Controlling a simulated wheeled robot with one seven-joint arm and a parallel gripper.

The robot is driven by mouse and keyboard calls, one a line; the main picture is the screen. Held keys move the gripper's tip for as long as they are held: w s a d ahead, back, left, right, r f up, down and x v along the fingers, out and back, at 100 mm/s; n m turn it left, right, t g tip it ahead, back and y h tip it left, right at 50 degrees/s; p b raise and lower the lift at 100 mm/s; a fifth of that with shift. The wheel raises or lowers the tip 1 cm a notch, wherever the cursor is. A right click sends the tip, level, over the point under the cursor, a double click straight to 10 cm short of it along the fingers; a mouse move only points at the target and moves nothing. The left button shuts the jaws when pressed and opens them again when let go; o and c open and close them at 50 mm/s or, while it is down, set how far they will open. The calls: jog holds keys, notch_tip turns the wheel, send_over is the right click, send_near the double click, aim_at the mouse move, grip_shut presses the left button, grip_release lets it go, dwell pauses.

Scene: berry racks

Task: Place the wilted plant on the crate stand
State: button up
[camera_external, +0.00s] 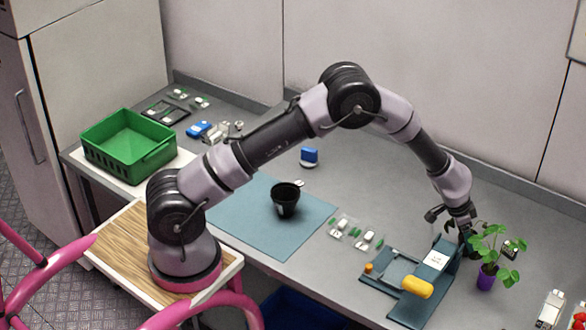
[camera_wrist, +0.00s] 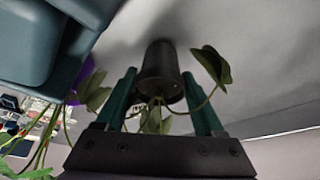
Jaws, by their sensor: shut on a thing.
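In the wrist view, my gripper (camera_wrist: 159,76) has its two teal fingers shut around a dark pot (camera_wrist: 160,62). Drooping green leaves (camera_wrist: 212,66) hang around this pot, which looks like the wilted plant. In the external view, my gripper (camera_external: 468,243) is low at the right, just behind the blue-grey fixture; the held pot is mostly hidden there. A leafy plant in a purple pot (camera_external: 485,279) stands close in front of it. A green crate (camera_external: 133,150) sits at the far left on a pale low board (camera_external: 137,187), which may be the crate stand.
The blue-grey fixture (camera_external: 407,311) with a yellow handle (camera_external: 418,288) is beside my gripper. A black pot (camera_external: 285,203) stands on a blue mat (camera_external: 250,232). Small white-and-green pieces (camera_external: 367,240) lie between. A blue-and-white item (camera_external: 309,156) stands behind.

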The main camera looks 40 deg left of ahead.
jog(key=shift+f, duration=0.15)
jog(key=o, duration=1.6)
